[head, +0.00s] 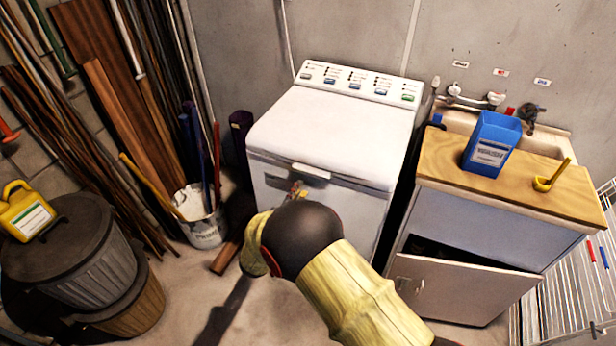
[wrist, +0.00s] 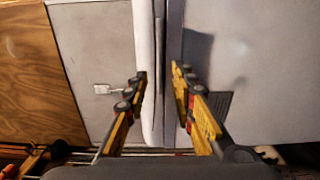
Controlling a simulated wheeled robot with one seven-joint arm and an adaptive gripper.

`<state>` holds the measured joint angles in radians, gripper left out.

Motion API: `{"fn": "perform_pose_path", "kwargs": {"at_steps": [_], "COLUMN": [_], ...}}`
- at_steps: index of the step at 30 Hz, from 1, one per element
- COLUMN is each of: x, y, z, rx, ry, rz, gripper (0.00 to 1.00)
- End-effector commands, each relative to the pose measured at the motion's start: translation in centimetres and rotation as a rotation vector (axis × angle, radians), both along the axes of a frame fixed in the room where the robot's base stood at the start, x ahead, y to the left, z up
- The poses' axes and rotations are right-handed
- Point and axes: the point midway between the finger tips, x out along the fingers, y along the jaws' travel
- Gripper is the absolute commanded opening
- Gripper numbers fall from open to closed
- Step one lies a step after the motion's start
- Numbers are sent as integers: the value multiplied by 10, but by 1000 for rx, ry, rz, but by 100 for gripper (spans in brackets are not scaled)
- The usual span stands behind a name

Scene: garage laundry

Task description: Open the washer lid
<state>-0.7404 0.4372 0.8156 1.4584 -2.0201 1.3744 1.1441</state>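The white washer (head: 310,140) stands against the back wall. Its lid (head: 325,125) lies flat and closed, with a small pale handle (head: 311,171) at the middle of its front edge. My gripper (head: 299,190) is just in front of and slightly below this handle, partly hidden by my own arm. In the wrist view my gripper (wrist: 159,75) is open, its two yellow-and-black fingers apart with nothing clearly held. A pale vertical strip (wrist: 145,40) runs beside the left fingertip; I cannot tell whether the fingers touch anything.
Right of the washer, a wood-topped cabinet (head: 450,180) carries a blue detergent box (head: 490,145) and a yellow scoop (head: 551,176). Its door (head: 460,288) hangs partly open. At left are a white bucket (head: 203,228), a lidded bin (head: 75,245) and leaning boards (head: 125,110).

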Motion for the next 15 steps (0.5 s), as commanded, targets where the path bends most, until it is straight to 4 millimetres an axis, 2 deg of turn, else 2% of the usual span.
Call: {"fn": "perform_pose_path", "kwargs": {"at_steps": [5, 15], "x": [6, 53], "y": [-4, -22], "z": [0, -1], "rx": [42, 41], "ry": [-17, -16], "rz": [-6, -9], "gripper": [26, 26]}}
